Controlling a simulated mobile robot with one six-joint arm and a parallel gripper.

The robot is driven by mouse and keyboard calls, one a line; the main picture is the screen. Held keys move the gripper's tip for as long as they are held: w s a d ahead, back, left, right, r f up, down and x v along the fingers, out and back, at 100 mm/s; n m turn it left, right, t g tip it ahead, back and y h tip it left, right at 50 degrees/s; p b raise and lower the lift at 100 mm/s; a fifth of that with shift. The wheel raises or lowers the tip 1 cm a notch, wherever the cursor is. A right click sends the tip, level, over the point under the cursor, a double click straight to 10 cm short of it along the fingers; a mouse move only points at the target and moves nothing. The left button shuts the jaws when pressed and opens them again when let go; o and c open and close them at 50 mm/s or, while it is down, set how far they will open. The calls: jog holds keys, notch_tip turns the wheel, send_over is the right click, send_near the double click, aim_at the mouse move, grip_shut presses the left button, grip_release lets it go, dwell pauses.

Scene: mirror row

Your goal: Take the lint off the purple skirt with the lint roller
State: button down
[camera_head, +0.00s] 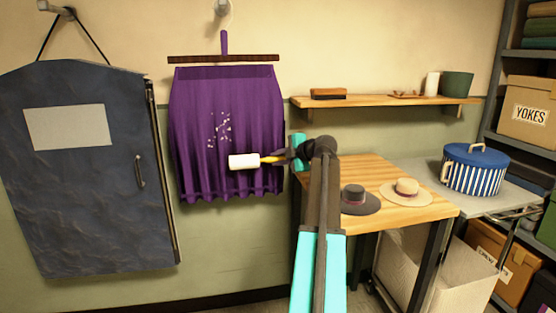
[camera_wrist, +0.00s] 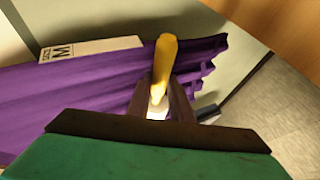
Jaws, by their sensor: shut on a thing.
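The purple skirt (camera_head: 225,165) hangs on the wall from a dark hanger bar (camera_head: 223,58). A cluster of white lint (camera_head: 220,128) sits on its middle. My gripper (camera_head: 290,158) is shut on the yellow handle of the lint roller (camera_head: 243,161), with the white roller head pointing left. The roller head is in front of the skirt's lower right part, below the lint. I cannot tell whether it touches the cloth.
A dark garment bag (camera_head: 85,170) hangs left of the skirt. A wooden shelf (camera_head: 385,102) is on the wall to the right. Below it a wooden table (camera_head: 375,172) holds a dark hat (camera_head: 355,199) and a beige hat (camera_head: 405,190). A striped blue box (camera_head: 474,170) stands farther right.

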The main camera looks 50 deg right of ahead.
jog(key=s+a+b, duration=0.1)
jog(key=s+a, duration=0.4)
jog(key=s, duration=0.1)
dwell(1.0)
jog(key=shift+d, duration=0.1)
jog(key=w+a+r+p, duration=0.2)
jog(key=a+r+p, duration=0.2)
jog(key=r+p, duration=0.7)
jog(key=w+a+r+p, duration=0.3)
jog(key=a+r+p, duration=0.2)
jog(key=r+p, duration=0.6)
jog(key=p, duration=0.7)
jog(key=shift+p, duration=0.35)
jog(key=shift+d, duration=0.15)
dwell(0.3)
